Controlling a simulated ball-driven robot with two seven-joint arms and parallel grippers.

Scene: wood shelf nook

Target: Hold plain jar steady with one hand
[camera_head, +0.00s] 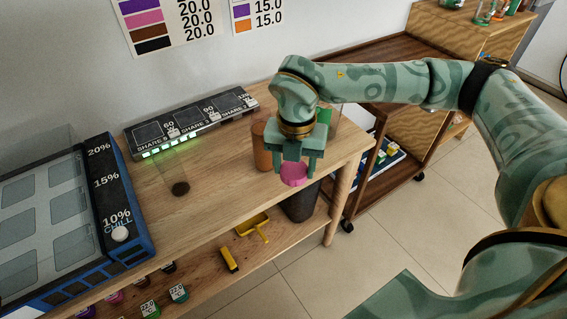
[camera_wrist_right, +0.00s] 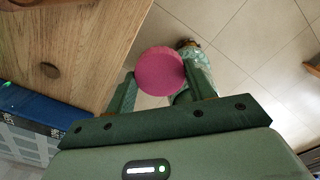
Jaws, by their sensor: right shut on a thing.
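My right gripper (camera_head: 292,172) is above the right front edge of the wooden table. It is shut on a round pink piece (camera_head: 294,175), which also shows between the fingers in the right wrist view (camera_wrist_right: 160,70). Whether this pink piece is the top of a jar I cannot tell. An orange-brown cylinder (camera_head: 261,148) stands just behind and left of the gripper, partly hidden by it. A dark round disc (camera_head: 180,189) lies on the table further left, with a faint clear outline above it; I cannot tell if that is a jar. My left gripper is not in view.
A row of scale-like display panels (camera_head: 190,122) stands along the wall. A blue-framed tray unit (camera_head: 112,200) fills the table's left side. The wooden tabletop (camera_head: 215,180) is bare in the middle. A lower shelf holds a yellow scoop (camera_head: 253,224) and a dark bin (camera_head: 301,205).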

